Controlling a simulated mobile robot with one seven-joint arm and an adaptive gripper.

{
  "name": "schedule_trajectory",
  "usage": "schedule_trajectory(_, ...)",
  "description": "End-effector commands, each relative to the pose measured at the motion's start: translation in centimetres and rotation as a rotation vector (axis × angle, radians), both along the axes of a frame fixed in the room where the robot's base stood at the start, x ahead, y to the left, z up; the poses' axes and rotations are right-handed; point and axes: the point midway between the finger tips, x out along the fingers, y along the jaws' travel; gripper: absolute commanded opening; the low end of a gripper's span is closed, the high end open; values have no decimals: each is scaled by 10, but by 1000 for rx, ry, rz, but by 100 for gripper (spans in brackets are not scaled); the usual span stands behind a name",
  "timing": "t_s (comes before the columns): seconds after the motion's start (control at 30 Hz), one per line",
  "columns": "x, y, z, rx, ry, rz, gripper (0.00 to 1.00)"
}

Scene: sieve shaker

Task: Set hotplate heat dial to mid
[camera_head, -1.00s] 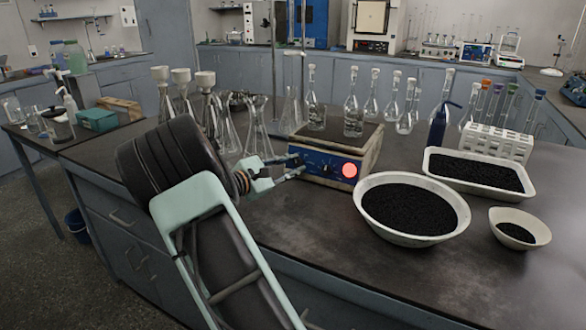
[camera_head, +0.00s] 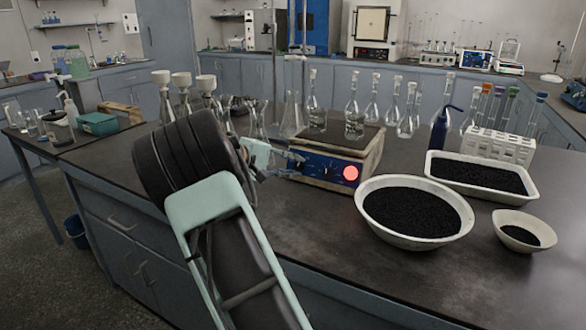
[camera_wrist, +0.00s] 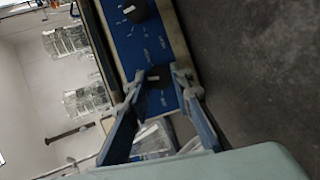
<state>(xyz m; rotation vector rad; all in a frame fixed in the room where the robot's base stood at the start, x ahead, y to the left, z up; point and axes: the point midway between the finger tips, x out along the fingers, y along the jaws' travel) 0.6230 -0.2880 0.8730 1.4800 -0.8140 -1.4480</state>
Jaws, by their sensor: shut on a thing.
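The hotplate (camera_head: 362,158) stands on the dark bench, with a blue front panel (camera_head: 313,174) and a lit red round light (camera_head: 351,173) at its right end. A black dial (camera_head: 326,171) shows on the panel left of the light; it also shows in the wrist view (camera_wrist: 136,10). My gripper (camera_head: 297,165) is at the left part of the panel. In the wrist view, my gripper (camera_wrist: 158,82) has its fingers around a second black dial (camera_wrist: 157,74), shut on it. The dial markings are too blurred to read.
Glass flasks (camera_head: 354,115) stand on and behind the hotplate. A white bowl of black grains (camera_head: 372,222) sits right of it, near a white tray (camera_head: 440,180) and a small bowl (camera_head: 503,231). Flasks with white funnels (camera_head: 182,80) stand behind my arm.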

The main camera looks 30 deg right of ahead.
Motion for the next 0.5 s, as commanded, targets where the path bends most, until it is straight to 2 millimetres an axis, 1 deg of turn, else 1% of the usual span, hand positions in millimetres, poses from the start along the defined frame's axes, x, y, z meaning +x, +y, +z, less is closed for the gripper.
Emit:
schedule_trajectory(0.2,0,0,0,56,-93,-42,0)
schedule_trajectory(0.5,0,0,0,88,-145,-69,0)
